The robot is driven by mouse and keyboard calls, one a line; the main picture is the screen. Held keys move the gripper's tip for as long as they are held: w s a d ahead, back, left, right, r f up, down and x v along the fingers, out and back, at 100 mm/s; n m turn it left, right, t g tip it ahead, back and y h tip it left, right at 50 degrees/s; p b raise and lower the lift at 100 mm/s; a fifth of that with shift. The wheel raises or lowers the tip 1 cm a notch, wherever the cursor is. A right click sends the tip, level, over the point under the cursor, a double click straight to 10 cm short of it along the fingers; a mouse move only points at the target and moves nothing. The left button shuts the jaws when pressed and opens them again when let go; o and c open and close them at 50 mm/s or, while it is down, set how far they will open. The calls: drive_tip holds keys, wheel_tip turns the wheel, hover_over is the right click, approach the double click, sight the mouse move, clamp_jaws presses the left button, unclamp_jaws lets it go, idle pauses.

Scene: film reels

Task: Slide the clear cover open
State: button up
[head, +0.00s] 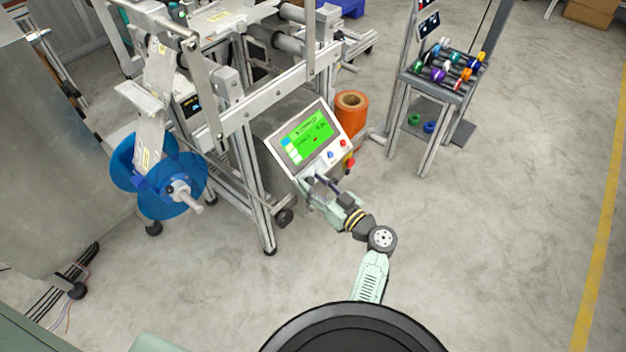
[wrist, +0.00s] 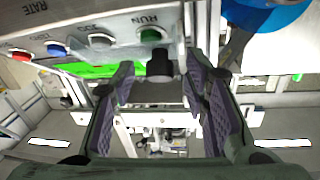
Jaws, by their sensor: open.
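My gripper (head: 322,188) is at the lower edge of the machine's control panel (head: 291,165) in the head view. In the wrist view my gripper (wrist: 160,88) is open, its purple-padded fingers spread wide. A short dark knob-like part on a grey base (wrist: 159,62) shows between the fingers; I cannot tell whether they touch it. The panel also shows upside down in the wrist view (wrist: 118,22), with a green RUN button (wrist: 151,35) close above the fingers.
A blue reel (head: 160,178) hangs at the machine's left. An orange roll (head: 351,113) stands behind the panel. A rack with coloured spools (head: 440,78) stands at the upper right. The floor at right (head: 500,220) is clear.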

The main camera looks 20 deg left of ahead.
drive_tip(key=shift+w+a, duration=0.15)
drive_tip(key=shift+a, duration=0.1)
drive_tip(key=shift+c, duration=0.5)
clamp_jaws()
drive_tip(key=shift+w+d, duration=0.1)
